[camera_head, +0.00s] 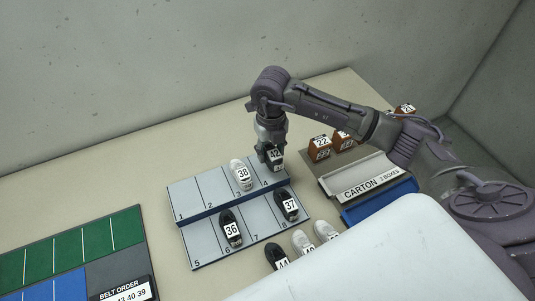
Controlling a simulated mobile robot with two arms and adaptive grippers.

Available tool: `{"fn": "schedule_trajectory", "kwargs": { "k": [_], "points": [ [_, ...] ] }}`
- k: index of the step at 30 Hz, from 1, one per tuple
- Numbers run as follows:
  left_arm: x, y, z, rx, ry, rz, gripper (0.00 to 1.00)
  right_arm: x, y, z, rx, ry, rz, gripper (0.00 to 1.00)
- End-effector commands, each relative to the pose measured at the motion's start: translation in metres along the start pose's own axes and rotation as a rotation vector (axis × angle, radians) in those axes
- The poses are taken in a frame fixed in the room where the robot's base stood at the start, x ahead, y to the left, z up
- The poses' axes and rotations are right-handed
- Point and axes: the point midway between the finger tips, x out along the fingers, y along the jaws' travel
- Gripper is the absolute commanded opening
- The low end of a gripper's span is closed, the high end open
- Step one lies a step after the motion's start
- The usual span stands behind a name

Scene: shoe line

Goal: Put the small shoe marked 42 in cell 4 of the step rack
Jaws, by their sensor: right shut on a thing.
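The small shoe marked 42 (276,157) is dark, and its label faces up. My right gripper (268,154) is shut on this shoe, at cell 4 of the step rack (185,196). I cannot tell whether the shoe touches the cell floor. The rack is grey with two steps: cells 1 to 4 on the upper one, 5 to 8 on the lower one. A white shoe marked 38 (241,177) is in cell 3. A black shoe marked 36 (231,231) is in cell 6 or 7, and a black shoe marked 37 (288,204) is in cell 8. My left gripper is not in view.
A carton sign (372,188) and a blue tray (378,207) stand right of the rack, with brown marked boxes (319,147) behind. Several shoes, including a white one (302,242), lie in front of the rack. A green mat (82,240) lies at left.

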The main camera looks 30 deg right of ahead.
Motion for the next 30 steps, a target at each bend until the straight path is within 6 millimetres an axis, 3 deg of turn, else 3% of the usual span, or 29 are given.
{"fn": "schedule_trajectory", "kwargs": {
  "k": [4, 15, 26, 27, 30],
  "points": [
    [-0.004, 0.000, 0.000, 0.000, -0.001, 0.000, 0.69, 0.007, 0.003, 0.013, 0.000, 0.000, 0.001, 0.11],
    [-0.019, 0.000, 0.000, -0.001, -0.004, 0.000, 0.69, 0.047, 0.003, 0.014, -0.001, 0.001, -0.001, 0.11],
    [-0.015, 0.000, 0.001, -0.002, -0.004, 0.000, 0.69, 0.053, 0.003, 0.014, -0.002, -0.001, 0.000, 0.11],
    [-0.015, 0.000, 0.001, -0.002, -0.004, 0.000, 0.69, 0.053, 0.003, 0.014, -0.002, -0.001, 0.000, 0.48],
    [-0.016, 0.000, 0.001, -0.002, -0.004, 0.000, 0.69, 0.052, 0.003, 0.014, -0.002, -0.001, 0.000, 0.64]
  ]
}}
